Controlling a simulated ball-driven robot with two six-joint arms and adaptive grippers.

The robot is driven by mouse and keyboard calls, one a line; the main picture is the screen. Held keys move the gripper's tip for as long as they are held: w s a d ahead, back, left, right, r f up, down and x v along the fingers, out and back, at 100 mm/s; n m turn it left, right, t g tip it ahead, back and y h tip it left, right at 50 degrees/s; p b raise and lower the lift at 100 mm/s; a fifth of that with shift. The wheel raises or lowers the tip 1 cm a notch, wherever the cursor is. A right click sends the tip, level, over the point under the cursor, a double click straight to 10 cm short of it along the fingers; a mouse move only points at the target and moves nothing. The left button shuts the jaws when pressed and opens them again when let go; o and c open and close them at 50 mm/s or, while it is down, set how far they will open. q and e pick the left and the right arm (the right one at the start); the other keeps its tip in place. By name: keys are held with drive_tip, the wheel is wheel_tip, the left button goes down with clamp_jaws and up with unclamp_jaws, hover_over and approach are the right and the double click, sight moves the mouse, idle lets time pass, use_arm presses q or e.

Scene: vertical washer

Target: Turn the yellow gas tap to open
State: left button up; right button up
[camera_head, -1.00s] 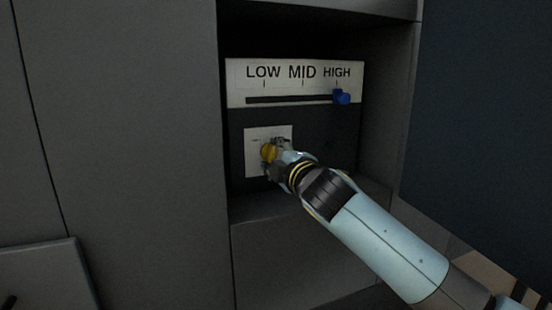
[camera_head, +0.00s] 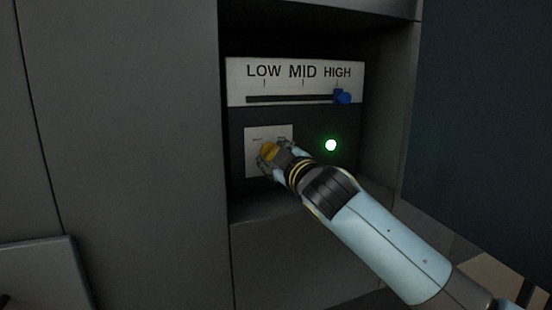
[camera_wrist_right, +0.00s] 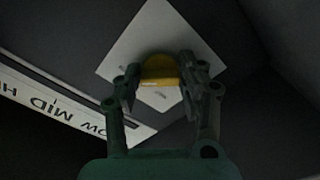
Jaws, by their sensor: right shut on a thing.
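The yellow gas tap (camera_head: 270,149) sits on a small white plate (camera_head: 282,133) on the dark back panel of the recess. My right gripper (camera_head: 272,154) is shut on the tap. In the right wrist view the tap (camera_wrist_right: 160,70) shows between the two fingers of the gripper (camera_wrist_right: 158,84), with the white plate (camera_wrist_right: 151,32) behind it. The small print on the plate is too blurred to read. My left gripper is not in view.
Above the tap is a white strip (camera_head: 302,72) marked LOW, MID, HIGH, with a blue slider knob (camera_head: 342,96) at HIGH. The recess walls (camera_head: 385,110) stand close on the right. A dark panel (camera_head: 480,120) stands further right, beyond my arm.

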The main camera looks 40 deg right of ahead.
drive_tip(key=shift+f, duration=0.15)
drive_tip(key=o, duration=1.2)
drive_tip(key=shift+c, duration=0.2)
drive_tip(key=shift+s, duration=0.1)
drive_tip(key=v, duration=1.2)
drive_tip(key=shift+d, duration=0.1)
